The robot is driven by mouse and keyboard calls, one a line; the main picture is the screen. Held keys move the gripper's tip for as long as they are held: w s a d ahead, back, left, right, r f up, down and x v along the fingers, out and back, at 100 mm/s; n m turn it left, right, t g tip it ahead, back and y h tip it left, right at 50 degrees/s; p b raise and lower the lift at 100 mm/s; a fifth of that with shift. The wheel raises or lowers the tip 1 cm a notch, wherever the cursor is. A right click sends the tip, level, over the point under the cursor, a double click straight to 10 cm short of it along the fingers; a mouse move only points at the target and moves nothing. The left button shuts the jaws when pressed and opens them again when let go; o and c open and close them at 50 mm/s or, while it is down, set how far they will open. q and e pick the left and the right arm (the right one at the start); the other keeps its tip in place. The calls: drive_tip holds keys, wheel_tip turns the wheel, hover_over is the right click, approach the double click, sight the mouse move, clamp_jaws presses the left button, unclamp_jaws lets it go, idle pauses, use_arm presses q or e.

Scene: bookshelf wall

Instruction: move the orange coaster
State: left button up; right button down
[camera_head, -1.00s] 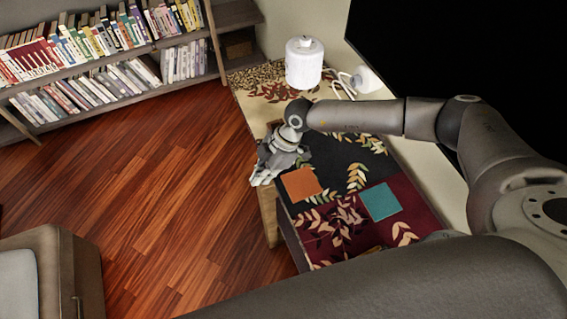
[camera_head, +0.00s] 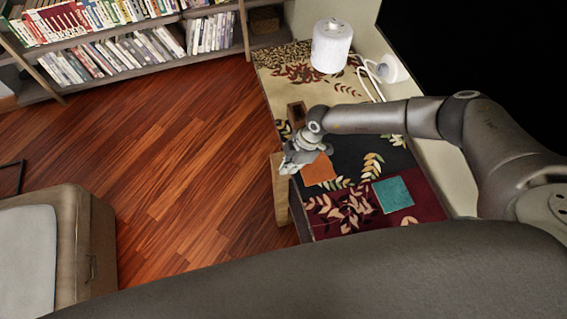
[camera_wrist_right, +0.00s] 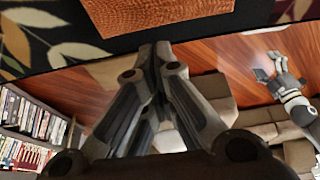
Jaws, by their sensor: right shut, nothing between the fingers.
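The orange coaster (camera_head: 319,169) is a flat square lying on the patterned cloth near the table's left edge. It also shows at the top of the right wrist view (camera_wrist_right: 150,12). My right gripper (camera_head: 289,167) is at the left table edge, just left of the coaster. In the wrist view its fingers (camera_wrist_right: 155,50) are together and empty, their tips just short of the coaster's near edge. My left gripper (camera_wrist_right: 265,66) shows small at the right of the wrist view, away from the coaster, its fingers apart. It is not in the head view.
A teal coaster (camera_head: 394,195) lies on the cloth to the right. A white lamp (camera_head: 332,46) stands at the back of the table, and a small brown box (camera_head: 297,113) is beyond my gripper. Bookshelves (camera_head: 125,50) line the far wall. Open wooden floor (camera_head: 190,175) lies left of the table.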

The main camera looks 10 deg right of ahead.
sight(321, 163)
drive_tip(key=shift+d, duration=0.6)
drive_tip(key=shift+d, duration=0.4)
drive_tip(key=d+p, duration=0.1)
drive_tip(key=d, duration=0.8)
drive_tip(key=shift+w+p, duration=0.15)
drive_tip(key=shift+p, duration=0.25)
drive_tip(key=d+b, duration=0.1)
drive_tip(key=d, duration=0.9)
drive_tip(key=shift+w, duration=0.2)
